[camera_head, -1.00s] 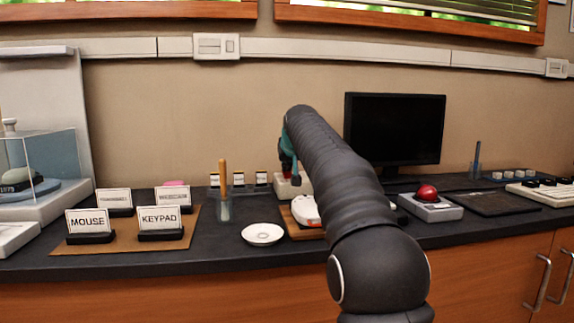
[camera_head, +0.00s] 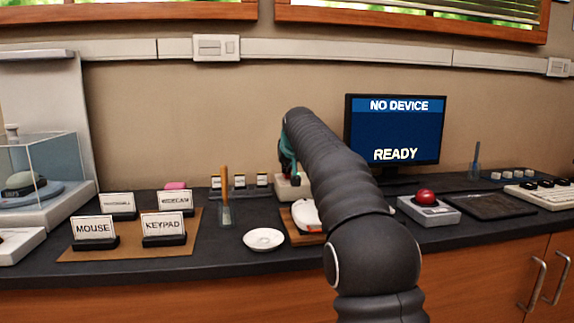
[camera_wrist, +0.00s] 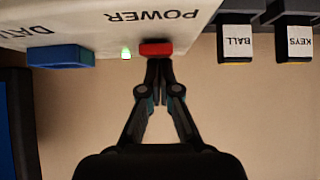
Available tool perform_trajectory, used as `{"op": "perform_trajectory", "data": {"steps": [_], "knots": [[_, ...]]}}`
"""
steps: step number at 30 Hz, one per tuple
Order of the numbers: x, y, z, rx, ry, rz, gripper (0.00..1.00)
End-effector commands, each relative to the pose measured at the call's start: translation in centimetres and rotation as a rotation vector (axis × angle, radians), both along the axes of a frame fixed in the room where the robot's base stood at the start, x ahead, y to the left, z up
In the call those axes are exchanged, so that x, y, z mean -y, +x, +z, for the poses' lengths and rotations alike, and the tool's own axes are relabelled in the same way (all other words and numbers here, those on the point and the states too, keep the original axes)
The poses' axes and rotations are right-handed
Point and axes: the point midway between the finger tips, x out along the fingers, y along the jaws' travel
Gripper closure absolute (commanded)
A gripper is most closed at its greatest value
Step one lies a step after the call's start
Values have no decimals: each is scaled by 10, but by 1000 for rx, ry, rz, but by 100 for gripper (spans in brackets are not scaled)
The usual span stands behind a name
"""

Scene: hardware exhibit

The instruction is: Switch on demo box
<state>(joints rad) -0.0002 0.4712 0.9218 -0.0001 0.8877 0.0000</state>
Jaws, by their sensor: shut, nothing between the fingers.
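The demo box (camera_wrist: 85,22) is a pale box that shows upside down at the top of the wrist view. It carries a red POWER switch (camera_wrist: 156,49), a lit green light (camera_wrist: 126,53) and a blue DATA part (camera_wrist: 60,57). In the head view the box (camera_head: 290,187) is partly hidden behind my arm. My gripper (camera_wrist: 158,64) is shut and empty, its fingertips right at the red switch; I cannot tell whether they touch it. The monitor (camera_head: 395,130) is lit blue and reads NO DEVICE and READY.
Labelled blocks (camera_wrist: 236,40) stand beside the box. A white dish (camera_head: 263,239), a brush in a holder (camera_head: 225,212) and sign cards (camera_head: 94,228) are on the dark counter left of my arm. A red-button box (camera_head: 428,206) stands to the right.

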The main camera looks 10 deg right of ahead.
Motion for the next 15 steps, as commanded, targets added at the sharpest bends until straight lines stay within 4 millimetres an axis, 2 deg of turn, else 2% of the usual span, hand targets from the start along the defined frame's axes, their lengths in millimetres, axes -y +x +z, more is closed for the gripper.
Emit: {"op": "perform_trajectory", "data": {"steps": [15], "knots": [[0,7,3,3,0,0,100]]}}
